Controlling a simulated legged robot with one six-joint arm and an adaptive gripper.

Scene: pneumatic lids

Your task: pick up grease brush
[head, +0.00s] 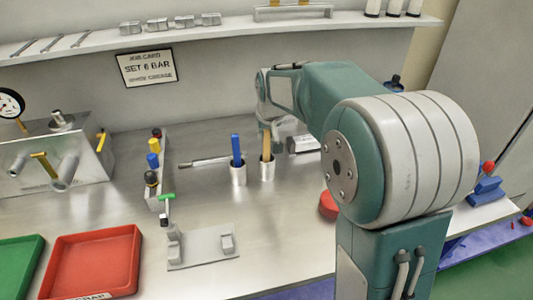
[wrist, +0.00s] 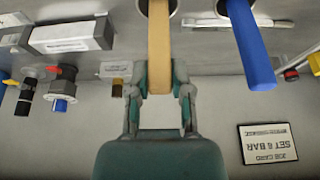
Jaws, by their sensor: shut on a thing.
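A tan wooden handle (head: 266,145), which I take to be the grease brush, stands upright in the right-hand metal cup (head: 267,171). Its lower end is hidden inside the cup. In the wrist view the tan handle (wrist: 159,45) runs between the two fingers of my gripper (wrist: 160,82). My gripper is shut on this handle, above the cup. In the head view my gripper (head: 272,125) is small and partly hidden by my own arm.
A blue handle (head: 237,150) stands in the cup (head: 238,175) just left. A red tray (head: 92,262) and green tray (head: 17,262) lie front left. A grey fixture plate (head: 203,248) lies in front. A shelf (head: 220,32) runs above. Open bench surface lies around the cups.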

